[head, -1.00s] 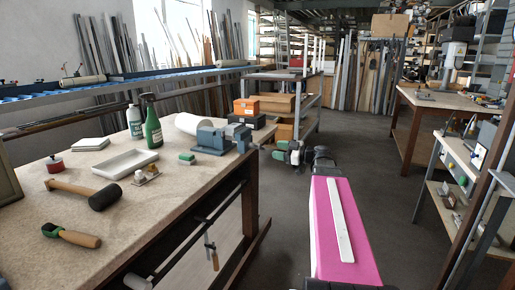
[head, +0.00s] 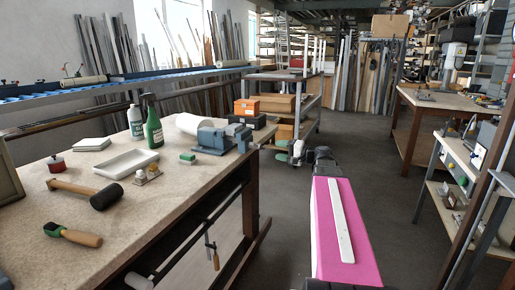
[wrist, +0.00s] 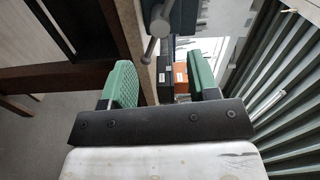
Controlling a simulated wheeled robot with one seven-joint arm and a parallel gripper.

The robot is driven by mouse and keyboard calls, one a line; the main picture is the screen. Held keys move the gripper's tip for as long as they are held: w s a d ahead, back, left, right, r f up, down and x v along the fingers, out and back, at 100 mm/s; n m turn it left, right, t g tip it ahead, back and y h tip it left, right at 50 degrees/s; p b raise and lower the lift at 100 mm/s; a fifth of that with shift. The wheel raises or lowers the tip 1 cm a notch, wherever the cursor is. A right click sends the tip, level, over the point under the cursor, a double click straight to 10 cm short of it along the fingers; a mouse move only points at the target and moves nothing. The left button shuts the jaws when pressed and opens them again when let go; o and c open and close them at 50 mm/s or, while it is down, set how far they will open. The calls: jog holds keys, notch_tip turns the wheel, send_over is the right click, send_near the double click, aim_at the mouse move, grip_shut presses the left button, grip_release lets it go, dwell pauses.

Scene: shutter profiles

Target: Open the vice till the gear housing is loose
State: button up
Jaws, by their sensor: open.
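The blue-grey vice (head: 213,140) stands at the right end of the workbench, with its screw and handle end toward the aisle. In the wrist view part of the vice (wrist: 184,16) and its grey metal handle (wrist: 158,24) show at the top, beyond my fingers. I cannot clearly make out the gear housing in either view. My gripper (head: 292,150) is off the bench's right end, to the right of the vice.
The workbench (head: 140,215) also holds a green spray bottle (head: 152,122), a white tray (head: 125,164), a mallet (head: 104,196) and a white roll (head: 190,123). A shelf with boxes (head: 278,103) stands behind. The aisle floor (head: 375,170) is clear.

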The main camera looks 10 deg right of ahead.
aim_at(257, 146)
jog(key=w+a+m, duration=0.1)
jog(key=w+a, duration=0.1)
jog(key=a, duration=0.1)
jog(key=w+a+m, duration=0.1)
jog(key=w+a, duration=0.1)
jog(key=a, duration=0.1)
jog(key=w+a+m, duration=0.2)
jog(key=a, duration=0.1)
dwell(0.5)
grip_shut()
